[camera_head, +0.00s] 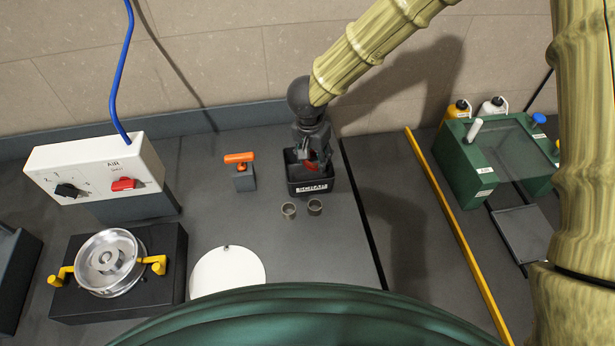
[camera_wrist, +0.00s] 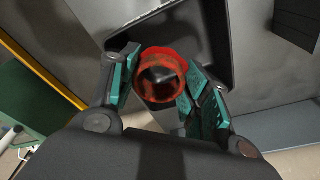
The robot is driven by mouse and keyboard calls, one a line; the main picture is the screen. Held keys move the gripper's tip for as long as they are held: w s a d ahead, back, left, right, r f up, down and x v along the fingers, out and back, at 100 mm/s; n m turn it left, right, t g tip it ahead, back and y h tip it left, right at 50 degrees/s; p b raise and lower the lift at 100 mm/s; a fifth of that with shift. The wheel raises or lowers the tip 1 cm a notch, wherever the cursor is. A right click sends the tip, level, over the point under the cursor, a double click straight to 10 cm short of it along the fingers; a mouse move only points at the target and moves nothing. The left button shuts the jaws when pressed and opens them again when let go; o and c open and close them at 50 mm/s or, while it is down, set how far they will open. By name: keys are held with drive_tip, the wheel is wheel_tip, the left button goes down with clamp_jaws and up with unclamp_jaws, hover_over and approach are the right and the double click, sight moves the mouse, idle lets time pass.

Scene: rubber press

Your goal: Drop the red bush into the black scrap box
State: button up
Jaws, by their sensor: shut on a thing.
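The red bush (camera_wrist: 164,72) is held between the teal-padded fingers of my gripper (camera_wrist: 156,88) in the wrist view. It is a short red ring with dark smudges and a dark centre. In the head view my gripper (camera_head: 314,160) points down over the black scrap box (camera_head: 311,187), which has a white SCRAP label on its front. A bit of the red bush (camera_head: 310,167) shows between the fingers, at or just inside the box opening. The scrap box (camera_wrist: 222,35) also shows under the bush in the wrist view. The exact height of the bush above the box floor is hard to tell.
Two small metal cups (camera_head: 315,207) stand in front of the scrap box. An orange-handled tool on a grey block (camera_head: 244,178) is to its left. A white disc (camera_head: 227,271) lies nearer. A yellow strip (camera_head: 457,230) and a green unit (camera_head: 490,170) are to the right.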

drive_tip(key=shift+f, duration=0.15)
drive_tip(key=o, duration=1)
drive_tip(key=r, duration=0.4)
drive_tip(key=s+r, duration=0.1)
drive_tip(key=r, duration=0.7)
drive_tip(key=shift+s+a, duration=0.3)
drive_tip(key=shift+a, duration=0.1)
drive_tip(key=shift+a+f, duration=0.1)
